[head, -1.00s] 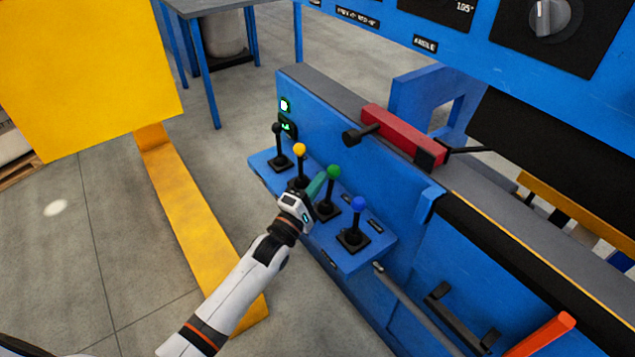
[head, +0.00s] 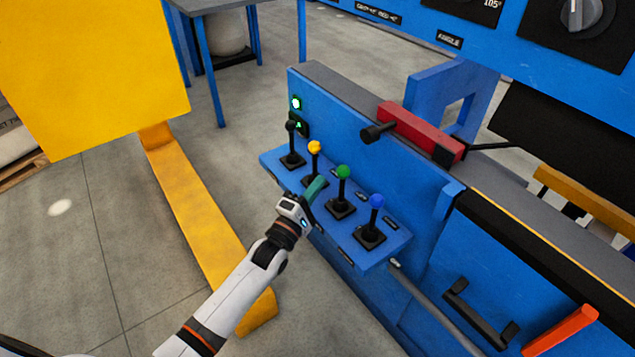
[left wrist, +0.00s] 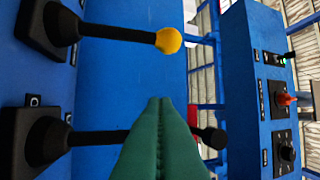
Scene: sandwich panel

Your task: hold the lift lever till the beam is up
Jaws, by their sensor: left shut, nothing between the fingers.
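A blue shelf (head: 350,262) on the machine's side carries a row of levers: a black-knobbed lever (head: 291,128), a yellow-knobbed lever (head: 314,147), a green-knobbed lever (head: 343,171) and a blue-knobbed lever (head: 377,201). All stand roughly upright. My left gripper (head: 316,188) has teal fingers, shut and empty, beside the yellow and green levers. In the left wrist view the yellow knob (left wrist: 169,40) is above the shut fingers (left wrist: 160,140). Another lever's shaft (left wrist: 100,138) runs behind them, its knob hidden. I cannot tell which lever is the lift lever, nor identify the beam.
A red bar (head: 420,130) with a black end lies on the machine top. A control panel (head: 480,35) overhangs at upper right. A large yellow block (head: 90,75) and a yellow floor beam (head: 195,220) are at left. Grey floor lies between.

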